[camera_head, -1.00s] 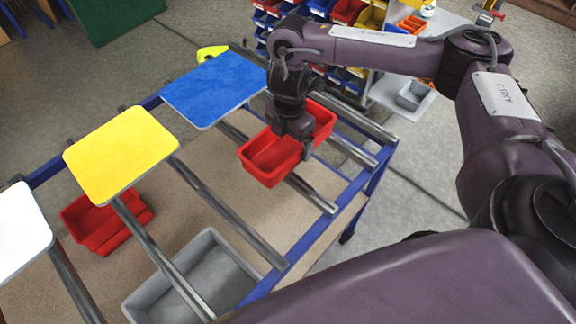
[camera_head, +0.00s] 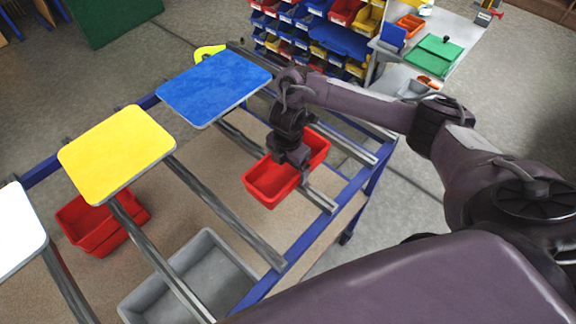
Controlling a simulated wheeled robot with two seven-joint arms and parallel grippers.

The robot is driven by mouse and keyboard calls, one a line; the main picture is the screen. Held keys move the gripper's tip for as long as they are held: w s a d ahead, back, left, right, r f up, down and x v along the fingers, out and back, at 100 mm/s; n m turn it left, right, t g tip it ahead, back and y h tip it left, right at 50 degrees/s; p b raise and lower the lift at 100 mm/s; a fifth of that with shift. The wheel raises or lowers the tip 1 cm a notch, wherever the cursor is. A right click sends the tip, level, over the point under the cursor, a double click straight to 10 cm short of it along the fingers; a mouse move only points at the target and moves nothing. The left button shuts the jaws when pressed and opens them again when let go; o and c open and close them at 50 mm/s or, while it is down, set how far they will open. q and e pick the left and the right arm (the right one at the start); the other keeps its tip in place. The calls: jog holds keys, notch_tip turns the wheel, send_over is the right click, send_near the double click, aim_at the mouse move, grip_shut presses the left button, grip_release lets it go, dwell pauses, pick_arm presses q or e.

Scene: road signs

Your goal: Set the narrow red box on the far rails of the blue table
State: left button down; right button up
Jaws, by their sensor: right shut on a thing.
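The narrow red box (camera_head: 268,190) is an open-topped bin in the head view, at the right end of the blue table (camera_head: 363,182). My right gripper (camera_head: 297,168) is shut on it from above, near its middle, and hides part of its inside. The box appears upright and lies across the line of the grey rails (camera_head: 320,198) at that end. I cannot tell whether its base touches them. My left gripper is not in view.
Blue (camera_head: 215,85), yellow (camera_head: 117,152) and white (camera_head: 18,232) panels sit along the table's back side. Another red bin (camera_head: 125,238) and a grey bin (camera_head: 228,262) lie below the rails. A rack of coloured bins (camera_head: 330,38) stands behind.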

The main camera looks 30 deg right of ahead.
aim_at(288, 171)
jog(key=o, duration=0.7)
jog(key=shift+f, duration=0.1)
jog(key=shift+o, duration=0.2)
jog(key=shift+r, duration=0.45)
notch_tip(288, 171, up, 3)
jog(key=shift+w+d+r+p, duration=0.1)
jog(key=shift+r+p, duration=0.1)
jog(key=shift+p, duration=0.8)
notch_tip(288, 171, up, 8)
